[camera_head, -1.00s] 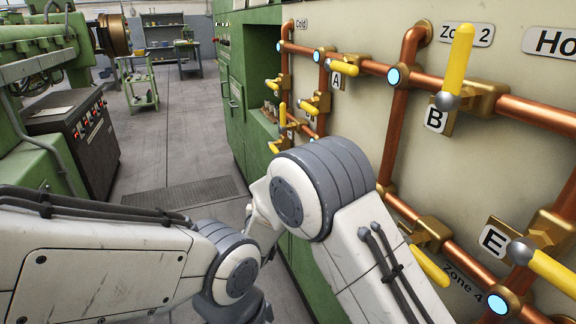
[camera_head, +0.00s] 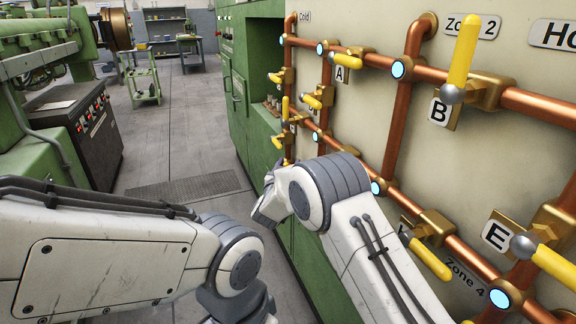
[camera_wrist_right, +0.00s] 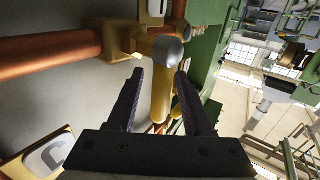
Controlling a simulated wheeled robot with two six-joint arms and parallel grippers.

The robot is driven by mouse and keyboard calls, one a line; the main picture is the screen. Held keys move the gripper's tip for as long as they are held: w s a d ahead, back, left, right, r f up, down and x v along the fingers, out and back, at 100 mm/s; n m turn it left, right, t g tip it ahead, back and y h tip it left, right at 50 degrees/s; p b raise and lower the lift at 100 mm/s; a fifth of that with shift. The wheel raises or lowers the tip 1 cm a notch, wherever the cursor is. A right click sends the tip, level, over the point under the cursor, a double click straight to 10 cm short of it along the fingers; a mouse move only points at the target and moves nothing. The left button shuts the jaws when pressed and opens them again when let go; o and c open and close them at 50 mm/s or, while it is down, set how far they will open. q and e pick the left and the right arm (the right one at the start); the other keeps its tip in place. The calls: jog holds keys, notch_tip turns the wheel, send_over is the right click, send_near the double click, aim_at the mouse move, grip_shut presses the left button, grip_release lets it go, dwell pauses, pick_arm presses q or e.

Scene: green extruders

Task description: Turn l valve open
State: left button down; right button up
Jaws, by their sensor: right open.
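Yellow-handled valves sit on copper pipes along the panel at right. I cannot read an l label in the head view; the far valves' labels are too small or covered. My right gripper, seen in the right wrist view (camera_wrist_right: 158,78), is open. Its dark fingers stand on either side of a yellow valve handle (camera_wrist_right: 161,100), which hangs from a silver ball pivot (camera_wrist_right: 167,50) on a brass valve body. I cannot tell whether the fingers touch it. A label plate (camera_wrist_right: 42,155) beside it is partly cut off. In the head view, my right arm's own links hide the gripper. My left gripper is out of view.
Valve B (camera_head: 461,60), valve A (camera_head: 346,62) and valve E (camera_head: 550,262) have yellow handles sticking out. A lower handle (camera_head: 430,258) is close to my right forearm. Green cabinets (camera_head: 255,85) flank the panel. The floor aisle at left is open.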

grip_shut()
dwell(1.4)
